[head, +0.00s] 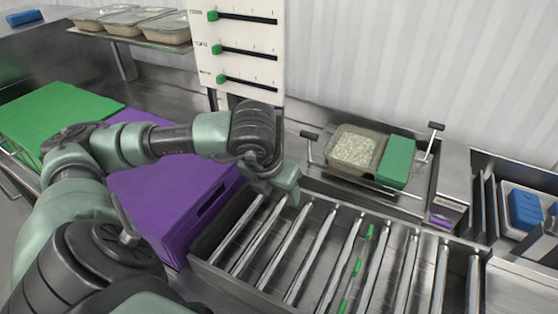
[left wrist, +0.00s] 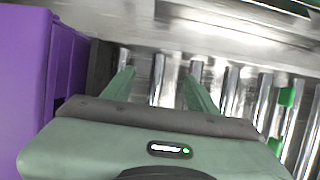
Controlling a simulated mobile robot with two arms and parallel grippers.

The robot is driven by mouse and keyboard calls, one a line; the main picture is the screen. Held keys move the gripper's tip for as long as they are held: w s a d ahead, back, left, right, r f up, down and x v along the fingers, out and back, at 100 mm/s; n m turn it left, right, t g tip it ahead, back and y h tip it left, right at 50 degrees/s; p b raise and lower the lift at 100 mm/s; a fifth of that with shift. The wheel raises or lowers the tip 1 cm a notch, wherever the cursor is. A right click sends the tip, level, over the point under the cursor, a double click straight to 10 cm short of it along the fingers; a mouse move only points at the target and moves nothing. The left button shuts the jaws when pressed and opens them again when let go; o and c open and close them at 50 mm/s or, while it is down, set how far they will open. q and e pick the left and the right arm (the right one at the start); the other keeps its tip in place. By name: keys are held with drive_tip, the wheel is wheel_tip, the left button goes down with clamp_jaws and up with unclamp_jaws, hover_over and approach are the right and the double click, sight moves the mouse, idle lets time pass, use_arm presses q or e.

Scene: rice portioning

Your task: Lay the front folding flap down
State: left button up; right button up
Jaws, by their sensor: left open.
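My left gripper (head: 287,184) is over the left, far end of the roller conveyor (head: 215,272). In the left wrist view its two green fingers stand apart (left wrist: 158,80) with nothing held between them, pointing at the metal rollers. I cannot make out with certainty which part is the front folding flap. A metal station (head: 400,205) behind the rollers holds a clear tray of rice (head: 354,150) beside a green block (head: 397,162). Black-knobbed levers (head: 437,126) stand at its two sides. My right gripper is not in view.
Purple crates (head: 165,205) stand close to the left of the conveyor and also show in the left wrist view (left wrist: 25,80). A green crate (head: 60,110) is farther left. A white slider panel (head: 240,45) stands behind my arm. Blue items (head: 525,210) lie at right.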

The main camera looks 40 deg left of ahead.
use_arm(q)
drive_tip(key=p+v, duration=0.2)
drive_tip(key=v, duration=0.5)
drive_tip(key=shift+p, duration=0.4)
